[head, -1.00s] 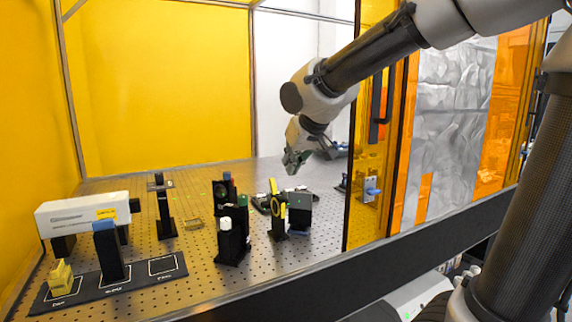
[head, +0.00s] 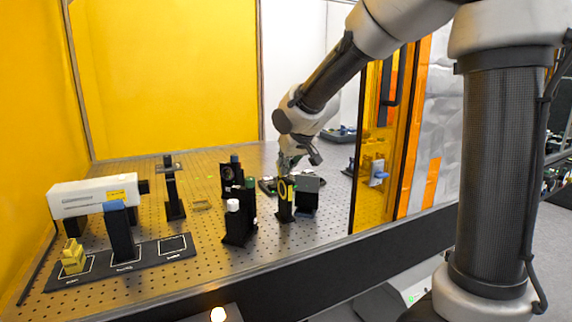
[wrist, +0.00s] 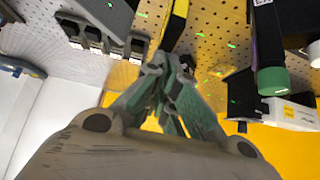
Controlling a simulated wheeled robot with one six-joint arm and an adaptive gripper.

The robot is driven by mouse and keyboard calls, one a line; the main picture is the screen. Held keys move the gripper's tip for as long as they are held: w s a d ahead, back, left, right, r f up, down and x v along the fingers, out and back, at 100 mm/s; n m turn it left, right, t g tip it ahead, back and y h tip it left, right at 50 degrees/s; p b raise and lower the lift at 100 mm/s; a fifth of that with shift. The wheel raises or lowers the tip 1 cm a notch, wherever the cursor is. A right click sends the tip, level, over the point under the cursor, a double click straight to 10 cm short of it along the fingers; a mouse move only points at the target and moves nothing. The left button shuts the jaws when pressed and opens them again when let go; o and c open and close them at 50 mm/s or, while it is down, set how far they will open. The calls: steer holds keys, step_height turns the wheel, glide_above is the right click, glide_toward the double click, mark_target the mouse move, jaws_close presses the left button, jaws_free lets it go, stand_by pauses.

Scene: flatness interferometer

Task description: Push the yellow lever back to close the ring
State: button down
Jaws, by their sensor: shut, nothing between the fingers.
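The ring mount (head: 285,207) is a black post with a yellow-rimmed ring, standing among the optics on the perforated table. In the head view my gripper (head: 286,170) is just above and behind the ring's top. The yellow lever is not clearly distinguishable there, with my gripper over that spot. In the wrist view a yellow and black strip (wrist: 177,20), part of the ring or its lever, lies just beyond my fingertips (wrist: 168,62). My fingers are closed together and empty. I cannot tell whether they touch the strip.
A black mount with a white cap (head: 235,222) stands to the left of the ring. A dark grey block (head: 308,190) is close on its right. A white laser box (head: 92,197) and a black tray (head: 150,254) are farther left. The amber door (head: 374,195) stands at right.

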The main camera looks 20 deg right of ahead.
steer(key=shift+w, duration=0.1)
steer(key=shift+w+a+f, duration=0.1)
steer(key=shift+w+a, duration=0.1)
steer(key=shift+w, duration=0.55)
steer(key=shift+s, duration=0.2)
